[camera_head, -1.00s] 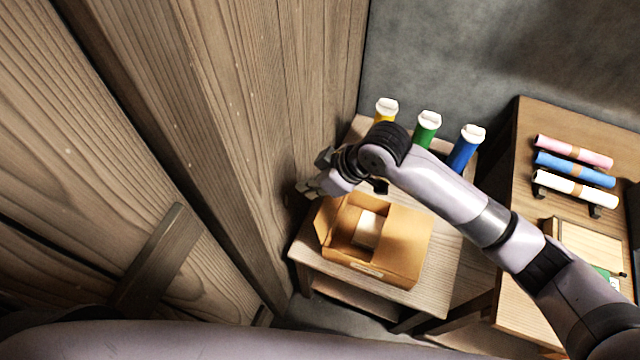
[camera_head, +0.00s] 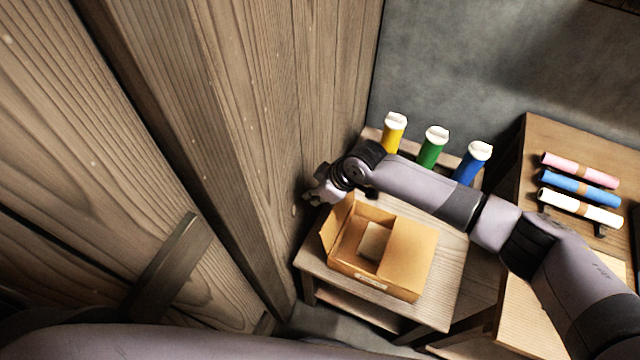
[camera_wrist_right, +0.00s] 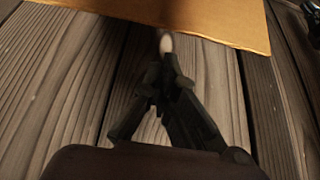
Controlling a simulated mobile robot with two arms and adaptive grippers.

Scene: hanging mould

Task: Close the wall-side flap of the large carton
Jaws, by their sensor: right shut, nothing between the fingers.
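The large carton (camera_head: 368,278) is brown cardboard and stands on a small wooden table beside the plank wall. Its wall-side flap (camera_head: 335,226) stands up and tilts outward on the left. Its right flap (camera_head: 411,258) lies over the right part of the opening. A pale block (camera_head: 374,241) shows inside. My right gripper (camera_head: 314,197) is shut and empty, between the wall and the flap's upper corner. In the right wrist view the shut fingers (camera_wrist_right: 165,75) point at a cardboard edge (camera_wrist_right: 200,14); I cannot tell whether they touch it. My left gripper is out of view.
The plank wall (camera_head: 270,120) is close on the left of my right gripper. Yellow (camera_head: 393,135), green (camera_head: 432,150) and blue (camera_head: 471,165) bottles stand behind my right arm. A desk (camera_head: 545,135) with rolled mats is on the right. The small table's front right (camera_head: 445,300) is bare.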

